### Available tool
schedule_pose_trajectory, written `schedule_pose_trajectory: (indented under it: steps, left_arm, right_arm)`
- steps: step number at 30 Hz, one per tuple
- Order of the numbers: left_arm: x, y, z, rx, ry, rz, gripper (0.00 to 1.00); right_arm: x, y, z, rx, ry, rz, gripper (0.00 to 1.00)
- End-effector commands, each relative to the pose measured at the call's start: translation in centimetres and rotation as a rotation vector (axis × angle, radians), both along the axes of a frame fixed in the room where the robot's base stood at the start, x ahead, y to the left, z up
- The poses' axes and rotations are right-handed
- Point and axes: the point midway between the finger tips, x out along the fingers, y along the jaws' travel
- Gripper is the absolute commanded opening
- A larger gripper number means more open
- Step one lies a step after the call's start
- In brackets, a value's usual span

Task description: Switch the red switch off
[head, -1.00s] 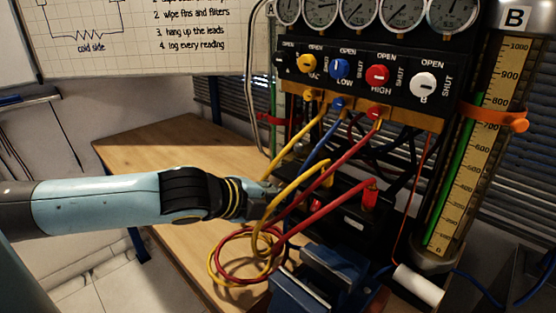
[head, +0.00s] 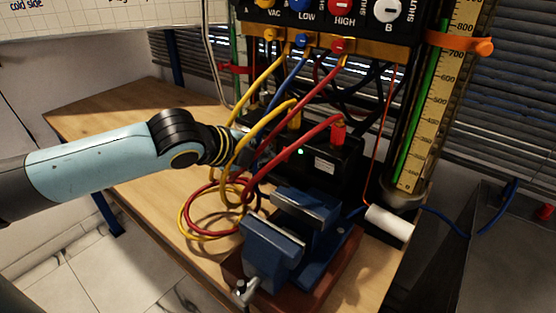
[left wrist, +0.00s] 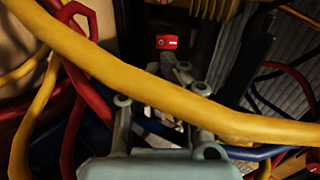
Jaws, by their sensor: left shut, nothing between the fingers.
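The red switch (left wrist: 167,42) shows in the left wrist view as a small red rocker with a white mark, on a dark housing. In the head view I cannot make it out; the hoses and my gripper cover that side of the black box (head: 335,178). My left gripper (head: 249,142) is beside the box's left side, among the hoses. In the left wrist view its shut, empty fingers (left wrist: 181,73) point toward the switch, just below it in the picture. Contact cannot be told. My right gripper is not in view.
A yellow hose (left wrist: 150,90) crosses in front of my left gripper in the wrist view. Red and yellow hoses (head: 205,225) loop over the bench. A blue vise (head: 272,250) stands in front of the box. A white roll (head: 390,222) lies to the right. The left bench top is clear.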

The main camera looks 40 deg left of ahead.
Motion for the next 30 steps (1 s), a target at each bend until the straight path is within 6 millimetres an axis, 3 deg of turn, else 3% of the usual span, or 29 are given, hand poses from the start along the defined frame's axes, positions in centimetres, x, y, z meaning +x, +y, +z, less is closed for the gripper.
schedule_pose_trajectory:
  steps: [6,12,26,30]
  left_arm:
    - [3.6,0.3,-2.5,-0.003,-0.001,0.002,0.00]
    - [5.4,0.5,-3.9,-0.001,0.000,0.000,0.00]
    - [5.9,0.6,-4.4,0.001,-0.001,-0.001,0.00]
    - [6.2,0.7,-5.4,0.008,-0.061,0.002,0.00]
  right_arm:
    - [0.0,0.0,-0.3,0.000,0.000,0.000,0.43]
    - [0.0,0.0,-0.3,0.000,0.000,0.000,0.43]
    - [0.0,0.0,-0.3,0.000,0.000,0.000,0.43]
    - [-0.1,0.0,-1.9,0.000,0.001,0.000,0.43]
